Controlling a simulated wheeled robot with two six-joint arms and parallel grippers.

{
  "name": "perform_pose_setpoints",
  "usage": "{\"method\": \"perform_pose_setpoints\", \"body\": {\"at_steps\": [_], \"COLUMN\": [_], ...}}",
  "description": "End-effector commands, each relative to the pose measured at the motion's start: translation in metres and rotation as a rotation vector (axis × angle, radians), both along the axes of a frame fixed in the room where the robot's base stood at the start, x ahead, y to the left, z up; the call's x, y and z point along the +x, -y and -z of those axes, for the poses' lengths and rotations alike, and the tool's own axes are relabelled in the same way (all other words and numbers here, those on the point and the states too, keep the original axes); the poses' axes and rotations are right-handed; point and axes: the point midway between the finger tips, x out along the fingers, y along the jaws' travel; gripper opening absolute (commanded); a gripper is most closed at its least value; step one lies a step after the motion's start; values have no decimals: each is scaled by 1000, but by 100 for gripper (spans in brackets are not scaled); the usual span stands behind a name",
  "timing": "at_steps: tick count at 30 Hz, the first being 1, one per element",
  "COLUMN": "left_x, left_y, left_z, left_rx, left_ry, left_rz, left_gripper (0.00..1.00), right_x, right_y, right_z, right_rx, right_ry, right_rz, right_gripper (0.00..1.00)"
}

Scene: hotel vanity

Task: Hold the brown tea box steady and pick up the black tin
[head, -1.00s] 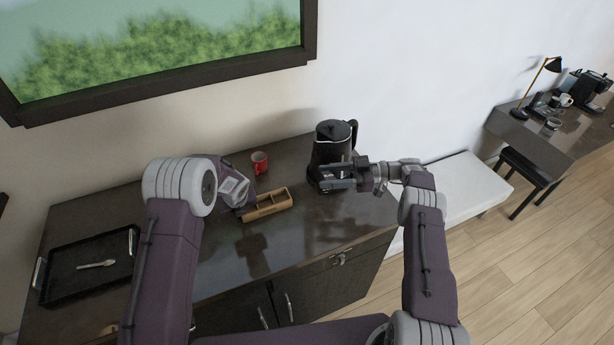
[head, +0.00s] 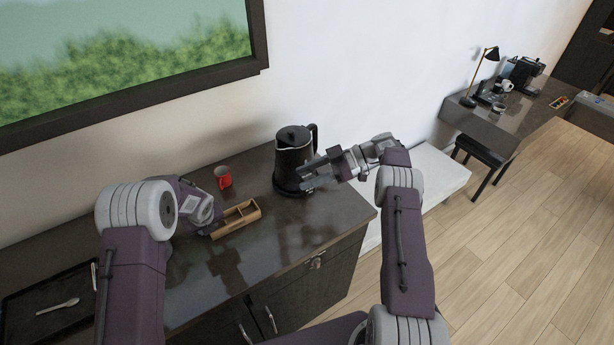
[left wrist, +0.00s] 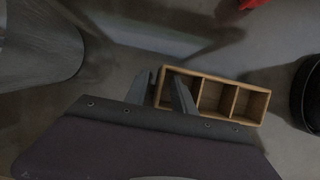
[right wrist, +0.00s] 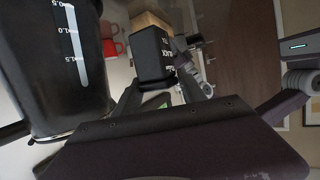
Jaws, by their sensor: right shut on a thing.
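The brown tea box (head: 236,219) is an open wooden tray with compartments on the dark counter. It shows in the left wrist view (left wrist: 233,121), its compartments empty where visible. My left gripper (left wrist: 167,82) is open at the box's left end, one finger outside the end wall and one over the end compartment; contact is unclear. It is mostly hidden in the head view. My right gripper (head: 312,173) is shut on the black tin (right wrist: 151,54), which has white lettering. It is in front of the kettle, above the counter. The tin is hard to make out in the head view.
A black kettle (head: 292,158) stands close beside my right gripper. A red mug (head: 223,177) stands behind the tea box. A black tray (head: 40,312) with a spoon lies at the left. The counter's front right is clear.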

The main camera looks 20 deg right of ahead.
Motion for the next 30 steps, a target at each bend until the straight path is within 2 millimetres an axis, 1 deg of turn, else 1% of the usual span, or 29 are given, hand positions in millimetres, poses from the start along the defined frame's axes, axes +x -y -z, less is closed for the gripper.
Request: {"method": "perform_pose_setpoints", "body": {"at_steps": [2,5,12,15,18,22,30], "left_x": [0,-4,-26,-35,-40,-44,-44], "left_y": [0,2,8,11,12,13,12], "left_z": [-2,-13,-70,-90,-103,-110,-111], "left_rx": [0,0,-2,-1,-1,0,1], "left_ry": [0,2,5,3,2,0,0], "left_rz": [0,0,0,1,-1,1,0], "left_gripper": [31,31,31,31,31,31,31], "right_x": [0,0,0,0,0,0,0], "right_y": [0,0,0,0,0,0,0], "right_z": [0,0,0,0,0,0,0], "right_rx": [0,1,1,1,1,1,1], "right_ry": [0,0,0,0,0,0,0], "right_rz": [0,0,0,0,0,0,0], "right_gripper": [8,8,7,7,7,7,7]}}
